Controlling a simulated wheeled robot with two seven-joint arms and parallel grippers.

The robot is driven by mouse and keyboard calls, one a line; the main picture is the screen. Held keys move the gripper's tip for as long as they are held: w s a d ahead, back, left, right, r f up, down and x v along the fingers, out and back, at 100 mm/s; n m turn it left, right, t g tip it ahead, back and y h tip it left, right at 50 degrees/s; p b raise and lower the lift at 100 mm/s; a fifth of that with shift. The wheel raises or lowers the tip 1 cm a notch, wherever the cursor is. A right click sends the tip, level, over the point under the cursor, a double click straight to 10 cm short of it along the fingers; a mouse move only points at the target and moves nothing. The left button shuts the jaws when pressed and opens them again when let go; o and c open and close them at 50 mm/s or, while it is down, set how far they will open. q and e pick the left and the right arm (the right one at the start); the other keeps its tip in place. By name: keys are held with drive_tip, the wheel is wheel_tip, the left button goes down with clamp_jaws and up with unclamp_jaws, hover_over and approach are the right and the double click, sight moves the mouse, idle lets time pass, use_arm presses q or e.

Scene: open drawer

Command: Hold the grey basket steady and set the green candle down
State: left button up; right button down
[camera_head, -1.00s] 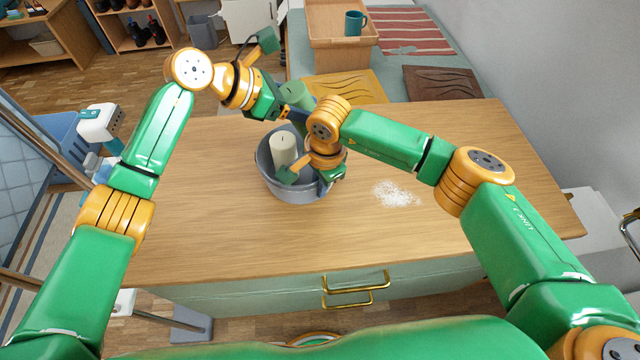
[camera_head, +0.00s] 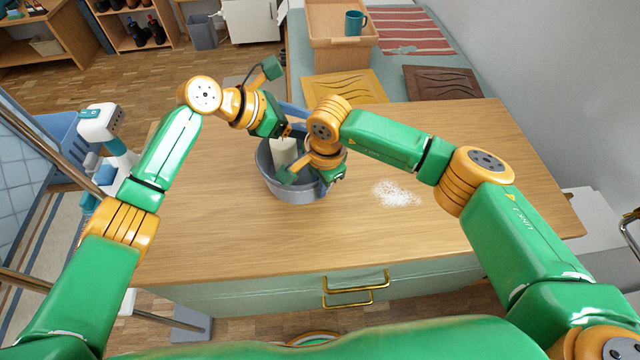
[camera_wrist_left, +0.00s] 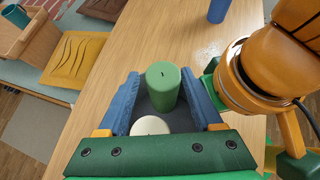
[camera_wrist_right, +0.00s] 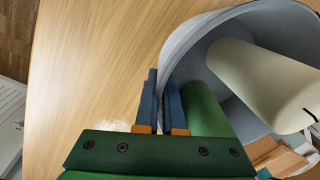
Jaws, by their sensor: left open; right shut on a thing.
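The grey basket (camera_head: 292,192) stands on the wooden table, with a cream candle (camera_head: 283,152) upright in it. The green candle (camera_wrist_left: 163,88) stands in the basket beside the cream candle; the right wrist view also shows the green candle (camera_wrist_right: 205,112) inside the wall. In the head view it is hidden behind my arms. My left gripper (camera_wrist_left: 160,78) is open, its blue fingers apart on either side of the green candle. My right gripper (camera_wrist_right: 162,84) is shut on the basket's wall, at the right side in the head view.
A white powdery patch (camera_head: 396,193) lies right of the basket. A blue cylinder (camera_wrist_left: 217,10) stands on the table in the left wrist view. A wooden box with a teal mug (camera_head: 355,22) is beyond the table. The front of the table is clear.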

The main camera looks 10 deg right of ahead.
use_arm(q)
drive_tip(key=shift+s+d+f, duration=0.1)
drive_tip(key=shift+s, duration=0.1)
use_arm(e)
drive_tip(key=shift+w, duration=0.1)
use_arm(q)
drive_tip(key=v, duration=1.2)
drive_tip(key=shift+w, duration=0.2)
use_arm(e)
drive_tip(key=c, duration=0.9)
unclamp_jaws()
drive_tip(key=shift+c, duration=0.2)
